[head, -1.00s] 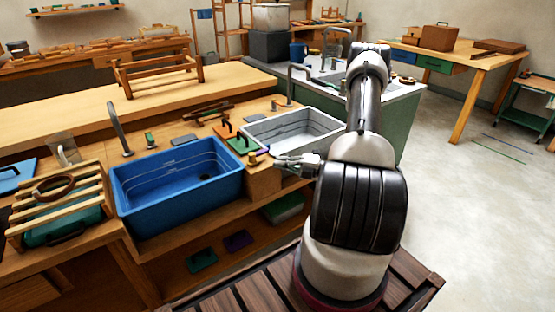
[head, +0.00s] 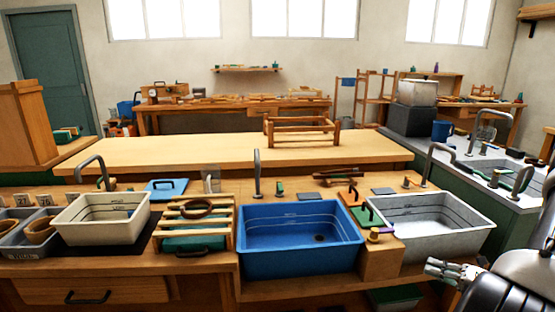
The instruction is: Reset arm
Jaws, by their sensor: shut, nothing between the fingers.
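My gripper (head: 452,272) shows at the lower right of the head view, at the end of my dark and white arm, which is partly cut off by the right edge. Its fingers are shut and hold nothing. It is in front of the grey-white basin (head: 440,246) and to the right of the wooden block between the two basins. No object appears to touch it.
A blue basin (head: 300,268) is set in the wooden counter, with a slatted rack (head: 194,203) and a cream tub (head: 70,228) to its left. Tall faucets (head: 257,175) rise behind the basins. A wooden frame (head: 302,142) stands on the bench behind.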

